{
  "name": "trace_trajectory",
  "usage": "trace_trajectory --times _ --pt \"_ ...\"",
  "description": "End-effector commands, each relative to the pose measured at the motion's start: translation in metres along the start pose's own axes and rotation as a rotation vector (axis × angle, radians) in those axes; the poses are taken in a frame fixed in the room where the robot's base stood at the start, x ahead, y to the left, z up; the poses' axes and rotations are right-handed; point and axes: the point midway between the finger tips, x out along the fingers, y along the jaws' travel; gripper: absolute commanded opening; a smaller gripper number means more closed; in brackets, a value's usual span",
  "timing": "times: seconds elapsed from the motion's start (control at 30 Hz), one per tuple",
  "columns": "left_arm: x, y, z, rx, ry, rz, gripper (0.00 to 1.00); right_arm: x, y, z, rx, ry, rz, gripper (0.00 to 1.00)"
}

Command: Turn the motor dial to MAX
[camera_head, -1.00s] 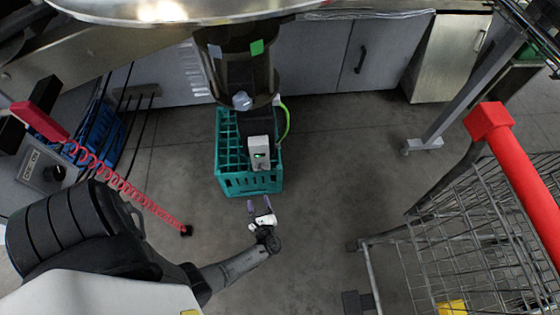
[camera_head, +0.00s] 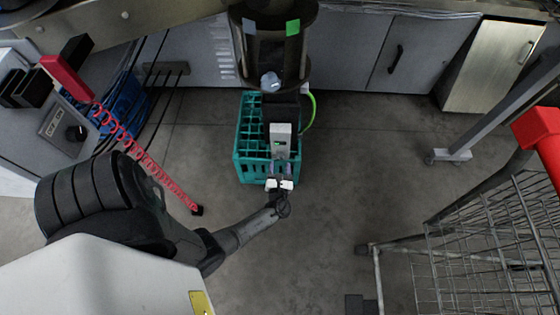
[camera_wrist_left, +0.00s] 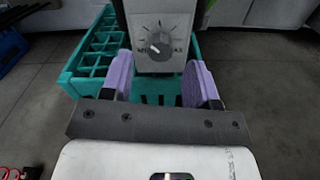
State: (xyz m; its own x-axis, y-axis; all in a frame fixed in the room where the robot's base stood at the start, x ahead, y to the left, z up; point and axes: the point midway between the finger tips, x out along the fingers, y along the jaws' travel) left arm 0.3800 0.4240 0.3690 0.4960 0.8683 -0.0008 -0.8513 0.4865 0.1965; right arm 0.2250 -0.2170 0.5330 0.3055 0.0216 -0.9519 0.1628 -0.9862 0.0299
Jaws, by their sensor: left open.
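The motor dial (camera_wrist_left: 158,43) is a round dark knob on a pale grey panel in the left wrist view, with tick marks around it. A short white mark shows on the knob, and the small labels are too blurred to read surely. My left gripper (camera_head: 281,172) is open just in front of the box. In the left wrist view its lavender fingers (camera_wrist_left: 158,78) stand apart, one to each side below the dial, with nothing between them. My right gripper is not in view.
A teal crate (camera_head: 244,155) stands under the dark cylinder (camera_head: 270,45). A wire cart (camera_head: 480,250) stands at right. Floor between crate and cart is clear.

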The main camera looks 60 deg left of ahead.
Motion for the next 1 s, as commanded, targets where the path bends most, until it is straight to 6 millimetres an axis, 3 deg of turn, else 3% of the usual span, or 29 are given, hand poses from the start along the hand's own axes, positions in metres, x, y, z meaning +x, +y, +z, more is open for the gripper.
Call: trace_trajectory --times 0.1,0.3,0.7,1.0 --pt "0.017 0.000 -0.001 -0.001 -0.002 0.001 0.55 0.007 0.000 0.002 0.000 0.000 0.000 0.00" --pt "0.031 -0.001 0.000 -0.001 -0.001 0.000 0.55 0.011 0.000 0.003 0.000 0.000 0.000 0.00" --pt "0.036 0.000 0.001 0.000 0.000 0.000 0.55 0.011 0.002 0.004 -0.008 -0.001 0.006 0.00" --pt "0.036 0.000 0.000 -0.001 0.000 0.000 0.28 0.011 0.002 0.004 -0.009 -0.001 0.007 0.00"
